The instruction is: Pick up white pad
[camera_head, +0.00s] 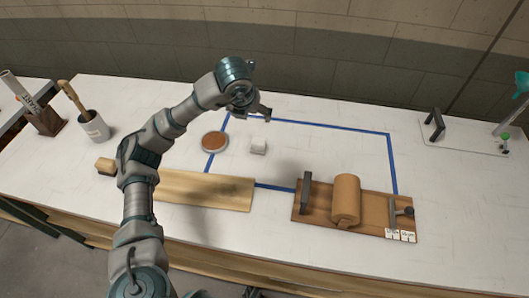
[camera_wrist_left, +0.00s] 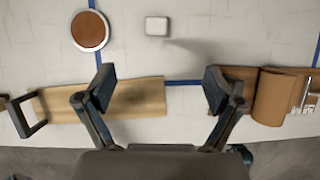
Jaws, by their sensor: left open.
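The white pad (camera_head: 258,146) is a small pale block on the white table, inside the blue taped outline. In the left wrist view the pad (camera_wrist_left: 157,26) lies near the top, beyond and between my fingertips. My left gripper (camera_head: 256,113) is raised above the table, just behind the pad in the head view. In the left wrist view its two fingers (camera_wrist_left: 160,82) are spread wide with nothing between them. The pad is apart from the gripper. My right gripper is not in view.
A round brown disc (camera_head: 214,142) lies left of the pad. A wooden board (camera_head: 205,189) lies in front. A brown roll (camera_head: 345,198) sits on a wooden base to the right. A cup with a brush (camera_head: 94,126) stands at left. The table inside the tape's right half is clear.

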